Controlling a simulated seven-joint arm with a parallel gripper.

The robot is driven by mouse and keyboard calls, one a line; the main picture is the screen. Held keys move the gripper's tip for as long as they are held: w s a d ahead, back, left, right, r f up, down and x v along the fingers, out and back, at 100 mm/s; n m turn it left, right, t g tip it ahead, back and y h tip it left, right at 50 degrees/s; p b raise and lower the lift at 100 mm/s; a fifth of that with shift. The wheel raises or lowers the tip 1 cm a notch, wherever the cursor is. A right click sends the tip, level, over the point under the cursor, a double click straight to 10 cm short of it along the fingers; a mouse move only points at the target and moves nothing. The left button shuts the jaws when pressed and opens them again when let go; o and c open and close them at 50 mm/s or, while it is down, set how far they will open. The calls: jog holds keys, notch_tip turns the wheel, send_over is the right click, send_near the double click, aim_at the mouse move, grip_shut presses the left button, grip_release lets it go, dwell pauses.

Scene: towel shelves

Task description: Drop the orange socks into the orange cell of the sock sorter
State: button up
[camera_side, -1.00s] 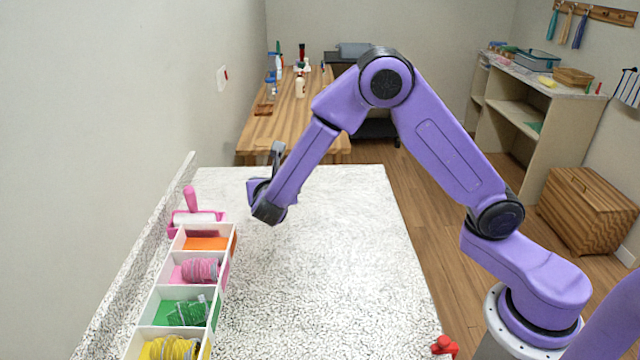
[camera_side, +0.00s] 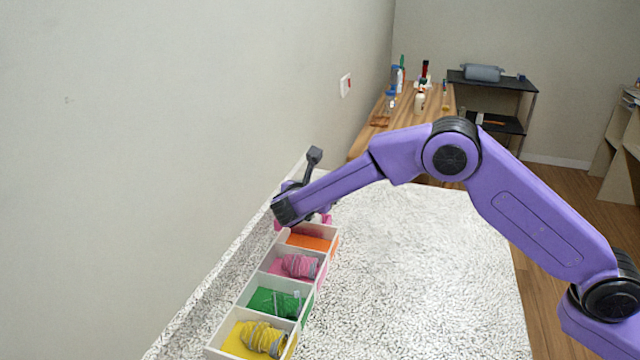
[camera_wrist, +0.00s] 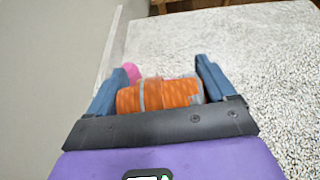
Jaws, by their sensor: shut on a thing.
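The orange socks (camera_wrist: 172,94), a roll with grey bands, sit between the two fingers of my gripper (camera_wrist: 162,68), which is shut on them. The sock sorter (camera_side: 254,286) is a white tray of cells in a row along the wall. Its orange cell (camera_side: 309,242) is at the far end, and the visible part of its floor is bare orange. In the side view my gripper is above and near the far end of the sorter, beside the orange cell. The socks and fingertips are hidden in that view by my wrist.
The other cells hold pink socks (camera_side: 300,265), green socks (camera_side: 284,303) and yellow socks (camera_side: 262,339). A pink object (camera_side: 325,218) stands just beyond the sorter, partly hidden by my arm. The speckled counter (camera_side: 420,270) right of the sorter is clear.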

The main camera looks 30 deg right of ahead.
jog(key=shift+f, duration=1.95)
jog(key=o, duration=0.9)
jog(key=shift+c, duration=0.2)
jog(key=v, duration=1.7)
jog(key=shift+s, duration=0.15)
jog(key=shift+a+r, duration=0.1)
jog(key=s+d+m+g+y, duration=0.4)
jog(key=s+d+m, duration=0.3)
jog(key=s+d, duration=0.6)
jog(key=s+d+f+m+g+y, duration=0.1)
jog(key=s+d+m+g+y, duration=0.4)
jog(key=s+d, duration=0.8)
jog(key=s+m+g, duration=0.1)
jog(key=s+m, duration=0.2)
jog(key=s, duration=0.5)
jog(key=shift+d, duration=0.35)
